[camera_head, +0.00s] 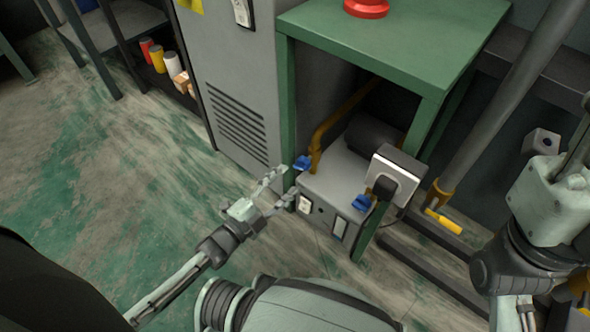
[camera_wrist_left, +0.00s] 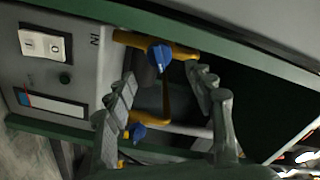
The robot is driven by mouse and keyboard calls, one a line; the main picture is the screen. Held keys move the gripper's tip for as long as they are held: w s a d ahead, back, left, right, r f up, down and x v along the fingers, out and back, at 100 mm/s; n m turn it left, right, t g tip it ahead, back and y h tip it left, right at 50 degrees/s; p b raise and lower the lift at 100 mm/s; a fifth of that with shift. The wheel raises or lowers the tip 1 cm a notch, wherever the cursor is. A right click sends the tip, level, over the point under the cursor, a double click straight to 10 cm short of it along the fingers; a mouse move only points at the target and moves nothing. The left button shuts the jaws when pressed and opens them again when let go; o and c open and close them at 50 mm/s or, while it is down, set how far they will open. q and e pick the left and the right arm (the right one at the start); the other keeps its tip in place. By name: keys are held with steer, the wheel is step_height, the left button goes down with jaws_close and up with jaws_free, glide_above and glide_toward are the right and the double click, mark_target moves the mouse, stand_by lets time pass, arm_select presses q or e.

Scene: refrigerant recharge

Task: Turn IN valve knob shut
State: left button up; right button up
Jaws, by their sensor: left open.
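The IN valve knob (camera_head: 302,162) is a small blue handle on a yellow pipe, at the left of the grey machine (camera_head: 330,190) under the green table. In the left wrist view the blue IN knob (camera_wrist_left: 160,55) sits beside the "IN" lettering. My left gripper (camera_head: 285,183) is open and empty, just left of and below this knob. In the left wrist view its fingers (camera_wrist_left: 161,76) are spread on either side of the knob's line, with the knob beyond the tips; contact is not visible. My right gripper is out of view.
A second blue knob (camera_head: 361,202) is at the machine's right, beside a box with a black plug (camera_head: 396,174). The green table (camera_head: 395,40) has a red object (camera_head: 366,7) on top. Its front left leg (camera_head: 287,110) stands close to my left gripper. Open floor (camera_head: 110,180) lies left.

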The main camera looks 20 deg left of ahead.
mark_target(300, 169)
arm_select(q)
steer(key=b+x, duration=0.1)
steer(key=x, duration=0.5)
steer(key=shift+w+d, duration=0.1)
steer(key=shift+w, duration=0.3)
steer(key=c, duration=1.1)
steer(key=shift+r+n, duration=0.1)
steer(key=shift+n, duration=0.6)
steer(key=o, duration=1.1)
